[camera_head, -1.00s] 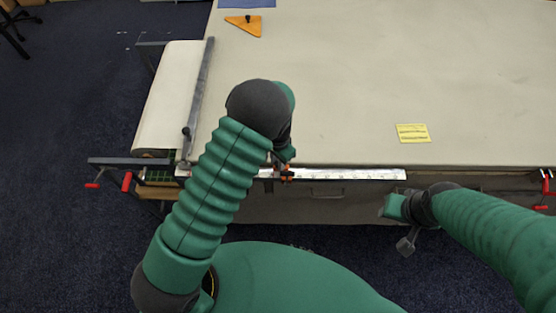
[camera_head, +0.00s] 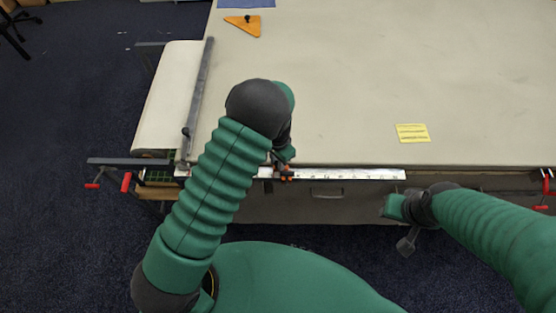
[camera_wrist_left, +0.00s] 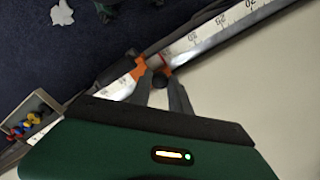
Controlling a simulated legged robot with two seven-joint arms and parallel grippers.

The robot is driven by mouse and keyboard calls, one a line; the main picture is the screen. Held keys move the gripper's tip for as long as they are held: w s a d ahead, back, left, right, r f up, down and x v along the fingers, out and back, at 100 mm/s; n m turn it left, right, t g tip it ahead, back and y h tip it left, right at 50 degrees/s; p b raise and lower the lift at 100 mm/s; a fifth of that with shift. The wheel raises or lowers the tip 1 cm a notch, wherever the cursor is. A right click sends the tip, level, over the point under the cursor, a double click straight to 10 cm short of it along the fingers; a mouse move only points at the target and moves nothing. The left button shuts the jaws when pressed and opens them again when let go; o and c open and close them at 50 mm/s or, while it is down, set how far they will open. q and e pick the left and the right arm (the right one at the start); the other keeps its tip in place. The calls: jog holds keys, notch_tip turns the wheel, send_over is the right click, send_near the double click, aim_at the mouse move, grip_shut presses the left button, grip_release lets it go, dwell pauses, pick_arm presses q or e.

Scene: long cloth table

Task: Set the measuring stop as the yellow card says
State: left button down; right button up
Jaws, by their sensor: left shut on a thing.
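The measuring stop (camera_head: 286,178) is an orange and black slider on the white ruler (camera_head: 345,174) along the table's front edge. In the left wrist view, the stop (camera_wrist_left: 140,70) shows orange parts and a round black knob. My left gripper (camera_head: 281,163) is at the stop, and its fingers (camera_wrist_left: 161,82) are shut on the knob. Ruler numbers show near the stop, but its exact reading is unclear. The yellow card (camera_head: 412,133) lies flat on the table to the right; its writing is too small to read. My right gripper (camera_head: 406,243) hangs in front of the table, away from the ruler.
A cloth roll (camera_head: 171,95) and a long metal bar (camera_head: 199,95) lie at the table's left end. Red-handled clamps (camera_head: 126,182) stick out at the front left. The middle cloth (camera_head: 350,80) is clear.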

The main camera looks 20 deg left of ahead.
pick_arm(q)
jog(key=shift+w+r, duration=0.2)
jog(key=shift+w, duration=0.1)
jog(key=shift+s+a, duration=0.1)
jog(key=shift+a, duration=0.35)
jog(key=c, duration=1.6)
grip_release()
jog(key=shift+o, duration=0.5)
jog(key=shift+s, duration=0.15)
notch_tip(320, 180, up, 17)
jog(key=b, duration=0.2)
jog(key=shift+f+b, duration=0.15)
jog(key=shift+b, duration=0.15)
